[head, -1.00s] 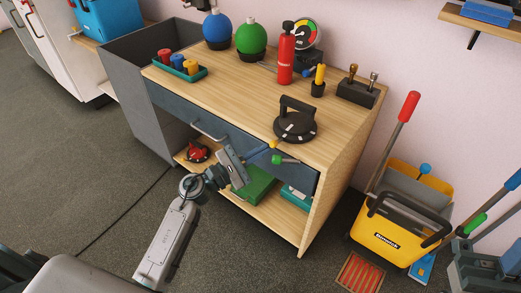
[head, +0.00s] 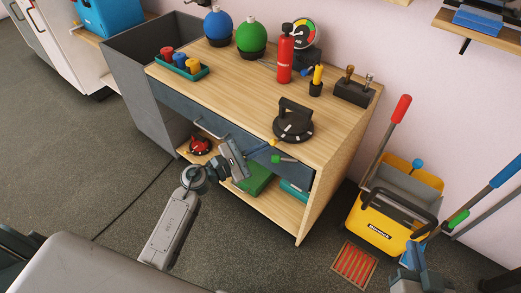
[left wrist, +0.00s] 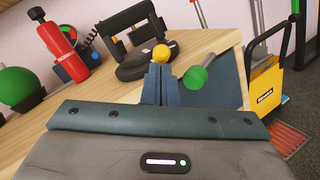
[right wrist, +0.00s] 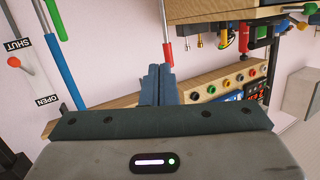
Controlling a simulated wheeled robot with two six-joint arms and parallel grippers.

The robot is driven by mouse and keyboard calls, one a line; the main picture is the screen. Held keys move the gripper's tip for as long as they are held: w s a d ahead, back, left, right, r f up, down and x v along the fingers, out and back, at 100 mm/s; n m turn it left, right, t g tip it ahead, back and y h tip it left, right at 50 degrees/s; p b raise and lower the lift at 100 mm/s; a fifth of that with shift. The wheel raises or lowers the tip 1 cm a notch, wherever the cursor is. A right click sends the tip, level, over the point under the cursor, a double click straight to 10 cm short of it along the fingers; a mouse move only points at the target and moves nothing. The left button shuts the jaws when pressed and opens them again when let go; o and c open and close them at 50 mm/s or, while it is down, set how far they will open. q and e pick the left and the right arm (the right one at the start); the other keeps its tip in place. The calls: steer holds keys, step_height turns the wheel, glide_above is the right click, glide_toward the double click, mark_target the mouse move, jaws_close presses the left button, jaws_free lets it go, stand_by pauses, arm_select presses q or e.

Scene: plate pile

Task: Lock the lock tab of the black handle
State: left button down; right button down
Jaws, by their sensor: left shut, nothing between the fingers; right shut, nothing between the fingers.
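A black handle (head: 295,106) stands on a round black base (head: 293,127) near the front right edge of the wooden worktop. It also shows in the left wrist view (left wrist: 133,30). A yellow tip (left wrist: 160,54) and a green tip (left wrist: 195,78) sit by the worktop edge, just beyond my left fingers; I cannot tell which part is the lock tab. My left gripper (head: 265,150) is shut and empty just in front of the table edge, close below the yellow tip. My right gripper (head: 416,254) is shut and empty, low at the lower right, away from the handle.
A red bottle (head: 285,56), a blue ball (head: 219,25), a green ball (head: 251,36) and a tray (head: 191,72) of coloured pieces stand on the worktop. A yellow bucket (head: 387,222) with poles is to the right. A red grate (head: 354,264) lies on the floor.

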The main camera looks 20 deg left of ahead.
arm_select(q)
steer(key=shift+r+p, duration=0.4)
steer(key=shift+p, duration=0.4)
arm_select(e)
steer(key=s+a+f+g, duration=0.1)
steer(key=s+f+g, duration=0.5)
steer(key=s+f, duration=0.1)
arm_select(q)
steer(key=shift+p, duration=0.3)
steer(key=shift+r+n+g+y+p, duration=0.15)
steer(key=shift+n+g+y+p, duration=0.2)
steer(key=shift+p, duration=0.4)
steer(key=shift+w+r+g+y+p, duration=0.2)
steer(key=shift+g+y+p, duration=0.25)
steer(key=shift+p, duration=0.75)
arm_select(e)
steer(key=s+d+r+g, duration=0.1)
steer(key=g, duration=0.1)
steer(key=s+d+r+n+g+h, duration=0.1)
steer(key=d+g, duration=0.1)
steer(key=shift+s, duration=0.2)
arm_select(q)
steer(key=shift+f, duration=0.1)
